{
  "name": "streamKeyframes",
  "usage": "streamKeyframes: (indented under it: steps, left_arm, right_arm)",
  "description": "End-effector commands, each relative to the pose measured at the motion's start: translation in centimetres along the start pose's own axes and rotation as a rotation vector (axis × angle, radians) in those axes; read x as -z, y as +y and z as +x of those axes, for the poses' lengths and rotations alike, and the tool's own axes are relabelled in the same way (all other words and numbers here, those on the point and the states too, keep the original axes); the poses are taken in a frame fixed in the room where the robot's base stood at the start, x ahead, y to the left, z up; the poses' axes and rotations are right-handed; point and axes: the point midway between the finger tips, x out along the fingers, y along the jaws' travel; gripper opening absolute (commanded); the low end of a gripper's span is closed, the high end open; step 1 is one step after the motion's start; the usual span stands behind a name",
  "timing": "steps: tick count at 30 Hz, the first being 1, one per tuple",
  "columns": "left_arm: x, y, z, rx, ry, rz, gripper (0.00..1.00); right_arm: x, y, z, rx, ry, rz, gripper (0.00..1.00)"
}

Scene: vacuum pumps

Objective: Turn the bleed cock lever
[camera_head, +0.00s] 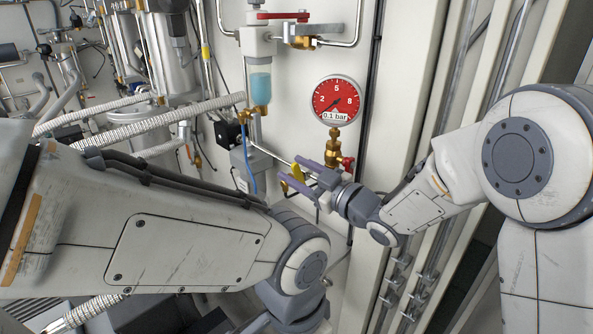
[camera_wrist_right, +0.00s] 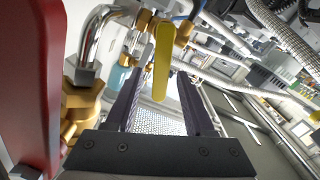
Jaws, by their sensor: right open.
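A yellow lever (camera_head: 297,173), which looks like the bleed cock lever, sits on brass pipework below the blue-filled glass bowl. In the right wrist view the yellow lever (camera_wrist_right: 163,62) stands upright in the gap between the fingers. My right gripper (camera_head: 299,176) is open, with its two dark fingers on either side of the lever. I cannot tell whether either finger touches it. The lever's pivot is partly hidden in the head view. My left arm crosses the lower left, and its gripper is not in view.
A round red gauge (camera_head: 337,101) stands above a brass fitting, with a small red knob (camera_head: 347,163) close to my right gripper. A red-handled valve (camera_head: 282,15) is at the top. Braided hoses (camera_head: 160,118) run at the left. My left forearm fills the lower left.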

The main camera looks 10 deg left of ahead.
Motion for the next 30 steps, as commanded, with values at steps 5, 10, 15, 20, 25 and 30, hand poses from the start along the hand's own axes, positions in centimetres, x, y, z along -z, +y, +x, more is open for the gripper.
streamKeyframes:
  steps: [5,10,15,20,25,30]
  left_arm:
    - [0.0,0.0,0.2,0.000,0.000,0.000,0.00]
    - [0.0,0.0,0.4,0.000,0.000,0.000,0.00]
    - [0.0,0.0,0.6,0.000,0.000,0.000,0.00]
    - [0.0,0.0,0.5,0.000,0.000,0.000,0.00]
    - [0.0,0.0,0.6,0.000,0.000,0.000,0.00]
    - [0.0,-0.1,0.9,0.000,0.000,0.000,0.00]
  right_arm:
    - [0.0,0.0,-0.6,-0.001,0.001,-0.001,0.54]
    - [0.0,0.0,-1.3,-0.001,0.001,-0.001,0.54]
    - [0.0,0.0,-1.9,-0.001,0.000,0.000,0.54]
    - [0.0,0.0,-1.9,0.000,0.000,0.000,0.54]
    - [0.0,0.0,-2.0,-0.001,0.000,0.000,0.54]
    - [-0.1,0.1,-3.4,-0.002,-0.002,-0.001,0.54]
